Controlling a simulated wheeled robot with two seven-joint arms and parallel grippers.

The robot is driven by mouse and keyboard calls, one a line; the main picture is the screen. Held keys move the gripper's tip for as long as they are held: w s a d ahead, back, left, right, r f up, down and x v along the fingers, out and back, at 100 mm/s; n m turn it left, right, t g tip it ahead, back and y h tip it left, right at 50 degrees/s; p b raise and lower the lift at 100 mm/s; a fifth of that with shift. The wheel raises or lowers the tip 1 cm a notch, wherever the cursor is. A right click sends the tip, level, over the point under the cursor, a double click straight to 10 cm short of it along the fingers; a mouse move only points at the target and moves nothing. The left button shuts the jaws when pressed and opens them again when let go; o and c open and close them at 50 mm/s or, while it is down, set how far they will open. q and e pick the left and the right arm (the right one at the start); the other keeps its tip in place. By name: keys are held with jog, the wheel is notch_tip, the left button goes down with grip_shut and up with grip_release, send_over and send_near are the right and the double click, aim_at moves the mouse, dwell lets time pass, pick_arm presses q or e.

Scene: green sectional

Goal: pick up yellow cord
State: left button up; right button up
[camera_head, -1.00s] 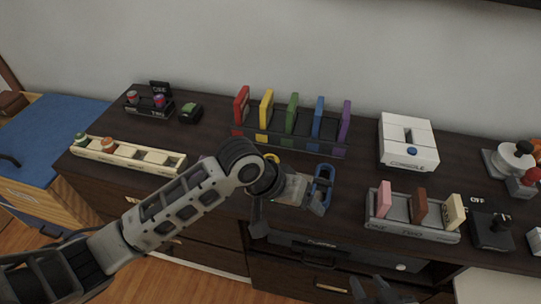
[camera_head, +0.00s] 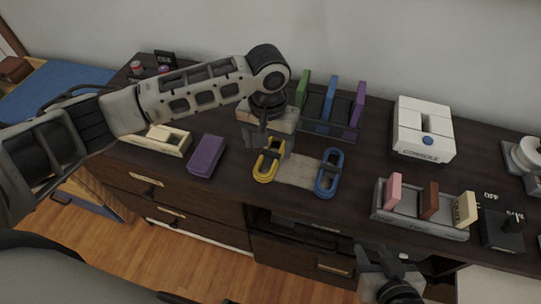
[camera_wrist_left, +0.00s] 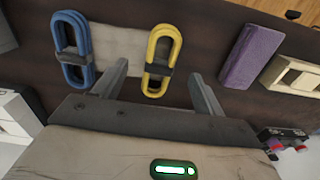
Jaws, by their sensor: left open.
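The yellow cord (camera_head: 268,164) is a looped bundle with a dark band around its middle. It lies on the dark cabinet top, left of a similar blue cord (camera_head: 328,172). My left gripper (camera_head: 270,143) is open and points down above the yellow cord. In the left wrist view the yellow cord (camera_wrist_left: 160,48) shows between and beyond the two spread fingers (camera_wrist_left: 160,72), with nothing held. The blue cord (camera_wrist_left: 73,50) lies outside the fingers there. My right gripper (camera_head: 380,258) is at the bottom, with its fingers apart and empty, in front of the cabinet.
A purple block (camera_head: 207,156) lies left of the yellow cord. A grey tray (camera_head: 420,222) with pink, brown and cream pieces and a white console (camera_head: 421,130) are to the right.

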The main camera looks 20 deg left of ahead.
aim_at(266, 164)
pick_arm(q)
jog(key=shift+s+a+f, duration=0.15)
jog(key=shift+f, duration=1.55)
jog(key=shift+s+a+f, duration=0.1)
jog(key=shift+s+f, duration=0.05)
jog(key=shift+f, duration=1.5)
jog(key=c, duration=1.1)
